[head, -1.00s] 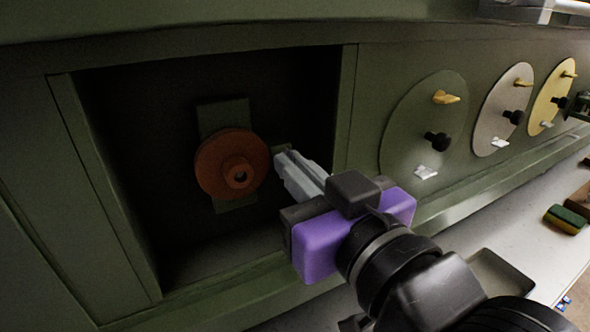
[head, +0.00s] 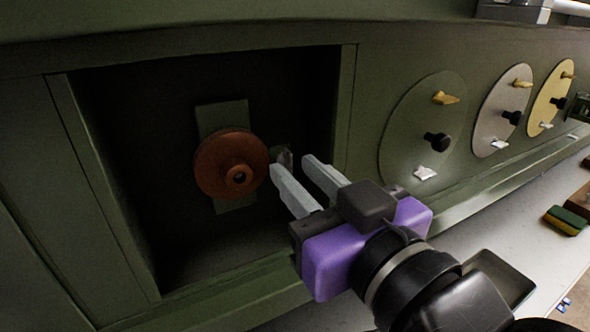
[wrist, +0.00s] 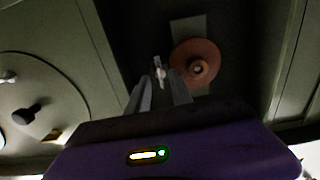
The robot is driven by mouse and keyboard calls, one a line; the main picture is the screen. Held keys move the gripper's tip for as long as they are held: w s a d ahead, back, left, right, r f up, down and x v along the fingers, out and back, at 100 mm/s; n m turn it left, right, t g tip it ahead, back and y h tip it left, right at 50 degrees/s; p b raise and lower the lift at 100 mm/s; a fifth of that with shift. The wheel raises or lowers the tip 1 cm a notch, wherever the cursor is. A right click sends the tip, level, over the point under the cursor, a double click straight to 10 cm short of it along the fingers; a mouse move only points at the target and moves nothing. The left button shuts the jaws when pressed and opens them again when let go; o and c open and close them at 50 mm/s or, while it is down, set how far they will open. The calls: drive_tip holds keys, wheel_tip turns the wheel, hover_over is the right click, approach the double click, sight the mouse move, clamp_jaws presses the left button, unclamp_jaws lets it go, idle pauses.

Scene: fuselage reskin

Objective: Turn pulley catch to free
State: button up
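The reddish-brown pulley (head: 222,163) sits on a green mounting plate (head: 236,117) inside the dark recess, and it also shows in the wrist view (wrist: 187,62). A small grey catch (head: 284,158) is just right of the pulley, partly hidden behind my gripper in the head view. In the wrist view the catch (wrist: 159,68) stands upright, beyond and between the fingertips. My gripper (head: 290,167) is open, its two pale fingers pointing into the recess toward the catch. The fingers look apart from it, with nothing held. In the wrist view my gripper (wrist: 162,85) shows both fingers.
The recess has a raised green frame (head: 345,110) close to the right finger. Several round panels with yellow handles and black knobs, such as the green one (head: 408,145), line the wall to the right. A green-yellow sponge (head: 566,220) lies on the pale ledge.

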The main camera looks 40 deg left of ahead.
drive_tip(key=v, duration=0.6)
drive_tip(key=shift+b, duration=0.3)
